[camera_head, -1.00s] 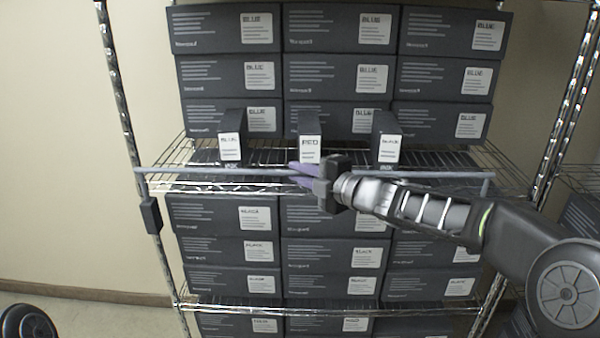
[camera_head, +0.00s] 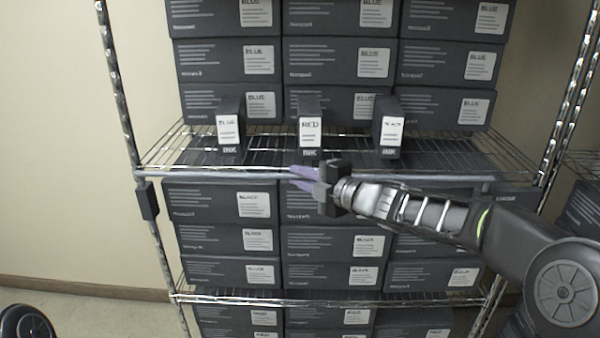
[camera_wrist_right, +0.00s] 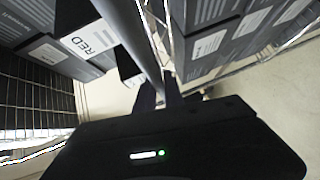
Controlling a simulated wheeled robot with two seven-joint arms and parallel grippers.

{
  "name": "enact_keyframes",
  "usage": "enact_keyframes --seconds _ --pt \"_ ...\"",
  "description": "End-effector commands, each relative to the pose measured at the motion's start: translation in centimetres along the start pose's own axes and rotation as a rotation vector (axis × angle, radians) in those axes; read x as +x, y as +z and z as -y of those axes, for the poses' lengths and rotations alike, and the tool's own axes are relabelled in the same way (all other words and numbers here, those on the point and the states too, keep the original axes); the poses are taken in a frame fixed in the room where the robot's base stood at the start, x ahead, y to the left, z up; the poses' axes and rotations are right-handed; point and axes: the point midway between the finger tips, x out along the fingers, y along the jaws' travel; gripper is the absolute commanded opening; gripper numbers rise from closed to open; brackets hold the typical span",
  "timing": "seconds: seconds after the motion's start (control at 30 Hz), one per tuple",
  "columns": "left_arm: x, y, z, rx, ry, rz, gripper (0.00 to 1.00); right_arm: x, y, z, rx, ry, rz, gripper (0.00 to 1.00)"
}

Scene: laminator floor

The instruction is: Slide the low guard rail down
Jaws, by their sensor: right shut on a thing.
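The low guard rail (camera_head: 215,177) is a thin grey bar across the front of the middle wire shelf, at about the height of the shelf's front edge. Its left end is by a black block (camera_head: 147,200) on the left post. My right gripper (camera_head: 303,180), with purple fingers, is shut on the rail near its middle. In the right wrist view the rail (camera_wrist_right: 135,38) runs down to the dark fingers (camera_wrist_right: 160,95). The gripper and forearm hide part of the rail's right half. My left gripper is not in view.
Three upright small boxes stand on the shelf behind the rail: one labelled BLUE (camera_head: 229,128), one RED (camera_head: 310,128) and one at right (camera_head: 387,128). Stacked dark boxes (camera_head: 205,242) fill the space below. Chrome posts (camera_head: 118,90) flank the shelf. Open floor shows at lower left.

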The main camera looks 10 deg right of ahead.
Motion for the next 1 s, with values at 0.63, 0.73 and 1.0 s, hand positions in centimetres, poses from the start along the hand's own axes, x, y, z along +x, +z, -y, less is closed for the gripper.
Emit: enact_keyframes --seconds 0.63,0.73,1.0 --pt "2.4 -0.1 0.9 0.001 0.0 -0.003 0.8 0.4 0.5 3.2 0.001 -0.005 0.002 0.24" --pt "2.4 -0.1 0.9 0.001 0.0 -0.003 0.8 0.4 0.5 3.1 0.0 -0.003 0.001 0.32" --pt "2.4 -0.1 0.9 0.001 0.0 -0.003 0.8 0.4 0.4 2.8 -0.001 0.0 0.0 0.34"
